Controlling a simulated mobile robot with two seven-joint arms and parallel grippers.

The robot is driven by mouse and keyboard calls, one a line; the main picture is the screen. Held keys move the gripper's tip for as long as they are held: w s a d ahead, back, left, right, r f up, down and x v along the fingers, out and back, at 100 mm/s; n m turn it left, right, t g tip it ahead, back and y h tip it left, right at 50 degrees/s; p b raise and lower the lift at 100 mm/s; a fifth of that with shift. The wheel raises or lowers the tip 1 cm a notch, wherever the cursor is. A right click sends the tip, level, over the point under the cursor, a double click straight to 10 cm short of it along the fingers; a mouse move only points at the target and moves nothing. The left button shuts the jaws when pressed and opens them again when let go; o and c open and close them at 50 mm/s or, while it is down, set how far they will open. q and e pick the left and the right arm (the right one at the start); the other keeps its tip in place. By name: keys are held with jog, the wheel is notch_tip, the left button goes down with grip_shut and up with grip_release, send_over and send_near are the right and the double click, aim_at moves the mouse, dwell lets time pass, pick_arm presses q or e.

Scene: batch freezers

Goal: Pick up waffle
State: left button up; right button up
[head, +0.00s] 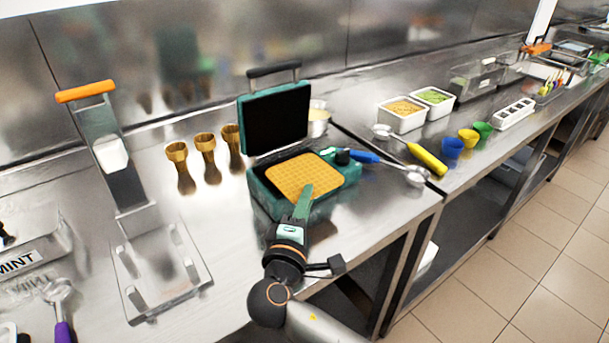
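A flat golden waffle (297,174) with a grid pattern lies on the lower plate of an open green waffle iron (349,172). The iron's lid (274,117) stands upright behind it, with a dark handle on top. My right gripper (305,190) reaches in from the front, with its tip over or at the waffle's near edge. The narrow side of the gripper faces the camera, so the gap between its fingers and any contact with the waffle cannot be made out. My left gripper is not in the picture.
Brass cones (205,144) stand left of the iron. A blue-handled scoop (364,157) lies close on its right. A metal press with an orange handle (86,92) stands at left. White tubs (402,115) and coloured cups (467,138) are on the right counter.

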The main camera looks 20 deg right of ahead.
grip_shut()
jog(key=shift+w+d+r, duration=0.1)
jog(key=shift+r, duration=0.05)
dwell(0.4)
